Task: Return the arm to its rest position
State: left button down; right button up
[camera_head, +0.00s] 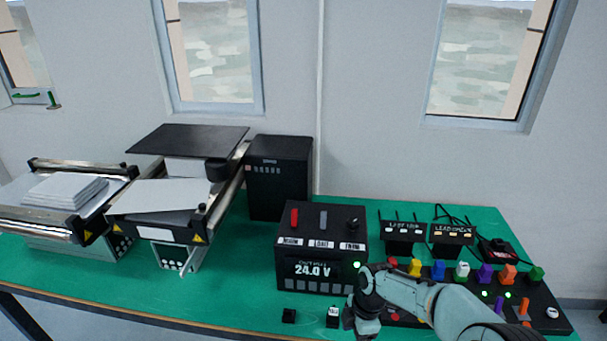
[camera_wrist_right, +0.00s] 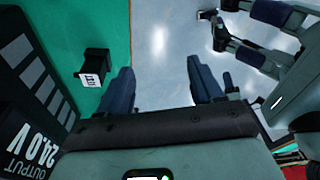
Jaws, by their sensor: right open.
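My right arm enters the head view from the lower right. Its gripper (camera_head: 350,318) is low at the table's front edge, to the right of a small black block with a white label (camera_head: 333,317). In the right wrist view the two dark blue fingers of my right gripper (camera_wrist_right: 163,90) stand wide apart with nothing between them. The labelled block also shows in the wrist view (camera_wrist_right: 93,80), standing on the green table to the left of the fingers, apart from them. My left gripper does not show in the head view.
The black power unit (camera_head: 322,255) reading 24.0 V stands close by on the left. A board with coloured switches (camera_head: 545,300) lies behind and under my arm. Mini conveyors (camera_head: 65,205) fill the left. Pale floor (camera_wrist_right: 160,40) lies below.

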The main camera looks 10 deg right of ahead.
jog(key=s+a+f+m+y, duration=0.1)
jog(key=s+f+m, duration=0.2)
jog(key=f, duration=0.3)
jog(key=s+a+f+m, duration=0.1)
jog(key=s+f+m, duration=0.15)
jog(key=f, duration=0.35)
jog(key=s+a+f+m, duration=0.1)
jog(key=s+f+m, duration=0.6)
jog(key=s, duration=0.3)
jog(key=s+a+f+m+y, duration=0.1)
jog(key=s+a+f+m, duration=0.1)
jog(key=s+f+m, duration=0.5)
jog(key=s+m, duration=0.3)
jog(key=s, duration=0.1)
jog(key=shift+f, duration=0.25)
dwell(0.7)
